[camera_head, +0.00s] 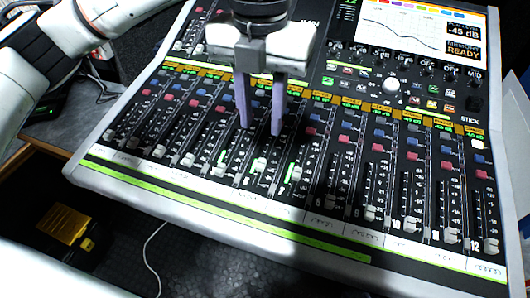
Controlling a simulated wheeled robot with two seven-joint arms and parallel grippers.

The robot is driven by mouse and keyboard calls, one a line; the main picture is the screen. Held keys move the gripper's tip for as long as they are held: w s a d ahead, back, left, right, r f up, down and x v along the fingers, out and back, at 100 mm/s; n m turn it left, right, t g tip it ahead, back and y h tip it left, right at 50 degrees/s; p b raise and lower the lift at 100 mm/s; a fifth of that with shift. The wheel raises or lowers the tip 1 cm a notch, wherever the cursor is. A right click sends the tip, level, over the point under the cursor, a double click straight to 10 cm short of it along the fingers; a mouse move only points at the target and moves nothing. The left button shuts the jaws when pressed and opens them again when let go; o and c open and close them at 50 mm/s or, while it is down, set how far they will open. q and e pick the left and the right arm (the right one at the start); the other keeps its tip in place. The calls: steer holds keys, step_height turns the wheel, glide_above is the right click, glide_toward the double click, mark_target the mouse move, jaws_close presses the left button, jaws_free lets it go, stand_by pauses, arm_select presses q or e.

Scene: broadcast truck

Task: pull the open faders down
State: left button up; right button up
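The mixing console has a row of faders. The caps of fader 6 (260,165) and fader 7 (295,173) sit a little higher than their neighbours, with green lights beside them. Fader 5 (221,170) also has a green light near it, but its cap looks low. The caps of fader 8 (330,201) and fader 12 (491,245) sit near the bottom of their slots. My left gripper (261,130) points down over the upper channel strips, above faders 6 and 7. Its two purple fingers are apart with nothing visible between them. My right gripper is not in view.
The console's screen (410,25) stands at the upper right, with a large knob (390,85) below it. A yellow and black box (66,226) lies lower left, below the console. A white cable (150,258) hangs near the front edge.

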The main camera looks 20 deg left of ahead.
mark_target(262, 160)
arm_select(q)
step_height(262, 160, down, 10)
steer(key=shift+s+r, duration=0.1)
steer(key=shift+r, duration=0.1)
jaws_close()
